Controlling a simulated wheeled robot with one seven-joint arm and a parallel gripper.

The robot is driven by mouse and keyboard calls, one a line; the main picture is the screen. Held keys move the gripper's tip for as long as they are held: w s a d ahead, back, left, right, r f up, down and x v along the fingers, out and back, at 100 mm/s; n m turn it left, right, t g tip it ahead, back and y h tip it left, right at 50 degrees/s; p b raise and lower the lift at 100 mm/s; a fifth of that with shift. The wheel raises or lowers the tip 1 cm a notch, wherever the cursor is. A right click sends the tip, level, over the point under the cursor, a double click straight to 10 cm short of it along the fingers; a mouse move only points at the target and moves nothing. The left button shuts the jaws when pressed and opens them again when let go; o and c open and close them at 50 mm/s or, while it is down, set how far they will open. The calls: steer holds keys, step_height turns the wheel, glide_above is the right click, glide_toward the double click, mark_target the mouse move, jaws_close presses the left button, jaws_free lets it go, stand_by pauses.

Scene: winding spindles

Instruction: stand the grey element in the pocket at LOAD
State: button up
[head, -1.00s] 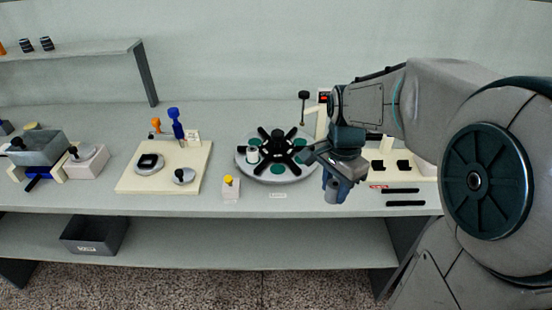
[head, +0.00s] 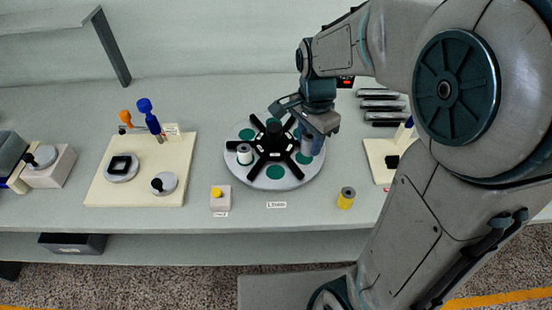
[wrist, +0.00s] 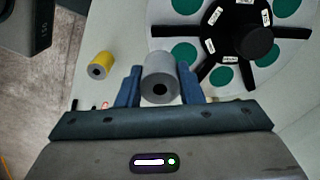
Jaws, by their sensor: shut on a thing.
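The grey element (wrist: 160,78) is a cylinder with a dark centre hole. My gripper (wrist: 160,88) is shut on it, one blue finger on each side. In the head view the element (head: 307,146) hangs below my gripper (head: 316,132), over or in front of the right side of the round plate (head: 235,172). I cannot tell its height above the plate. The plate has green round pockets and a black spoked hub (head: 273,135). A pale spool (head: 244,154) stands at its left pocket. A label (head: 277,205) lies in front of the plate, too small to read.
A yellow cylinder with a grey top (head: 346,199) stands right of the plate's front. A box with a yellow button (head: 220,197) stands to the left. A cream board (head: 105,190) with dark-knobbed parts is farther left. Dark bars (head: 380,105) lie at the back right.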

glide_above(275, 172)
step_height(275, 172, down, 4)
steer(key=shift+d+f+p, duration=0.15)
steer(key=shift+f+p, duration=0.1)
steer(key=shift+p, duration=0.15)
steer(key=shift+f, duration=2.1)
steer(key=shift+f, duration=0.15)
steer(key=o, duration=0.7)
